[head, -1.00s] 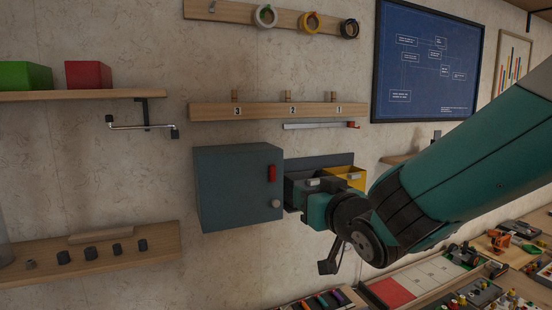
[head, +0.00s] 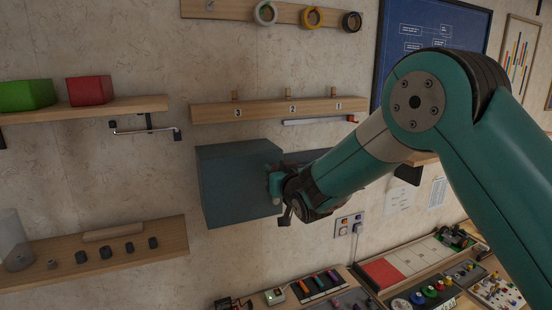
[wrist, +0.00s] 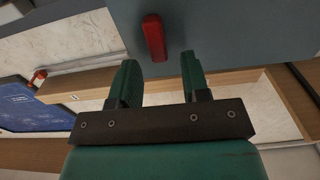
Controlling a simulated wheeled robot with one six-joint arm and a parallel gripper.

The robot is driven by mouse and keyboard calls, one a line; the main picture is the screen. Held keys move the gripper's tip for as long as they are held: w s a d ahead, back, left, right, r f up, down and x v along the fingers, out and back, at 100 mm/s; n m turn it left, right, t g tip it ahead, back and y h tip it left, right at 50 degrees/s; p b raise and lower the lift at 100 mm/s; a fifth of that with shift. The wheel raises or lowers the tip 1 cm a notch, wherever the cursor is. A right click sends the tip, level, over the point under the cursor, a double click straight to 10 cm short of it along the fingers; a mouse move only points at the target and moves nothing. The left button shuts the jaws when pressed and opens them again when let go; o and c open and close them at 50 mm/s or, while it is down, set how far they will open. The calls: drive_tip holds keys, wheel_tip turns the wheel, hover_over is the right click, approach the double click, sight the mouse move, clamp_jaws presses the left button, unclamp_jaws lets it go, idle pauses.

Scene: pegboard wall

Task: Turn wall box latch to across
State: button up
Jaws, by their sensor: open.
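The grey wall box (head: 238,185) hangs on the wall left of my arm in the head view. Its red latch (wrist: 154,38) shows in the wrist view on the box's grey face, with its long side near upright in that picture. My gripper (wrist: 160,65) is open and empty, its two green fingers pointing at the box face. The latch lies between the lines of the two fingers, just beyond the tips. I cannot tell whether a finger touches it. In the head view my gripper (head: 276,182) hides the latch and the box's knob.
A peg rail (head: 280,109) numbered 3, 2, 1 runs above the box. A shelf with a red box (head: 89,90) and a green box (head: 26,95) is at upper left. A lower shelf (head: 95,255) is at left. A cluttered bench spreads below right.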

drive_tip(key=shift+w+a, duration=0.25)
drive_tip(key=shift+w, duration=0.4)
clamp_jaws()
drive_tip(key=shift+f+b, duration=0.2)
drive_tip(key=shift+b, duration=0.25)
drive_tip(key=n+b, duration=0.6)
drive_tip(key=b, duration=0.1)
drive_tip(key=a+f+n+b, duration=0.1)
drive_tip(key=n+b, duration=0.4)
drive_tip(key=b, duration=0.2)
drive_tip(key=n+b, duration=0.6)
drive_tip(key=b, duration=0.1)
drive_tip(key=shift+s+a+f+n, duration=0.3)
drive_tip(key=shift+s+a+f, duration=0.05)
drive_tip(key=shift+a, duration=0.05)
drive_tip(key=shift+n, duration=0.3)
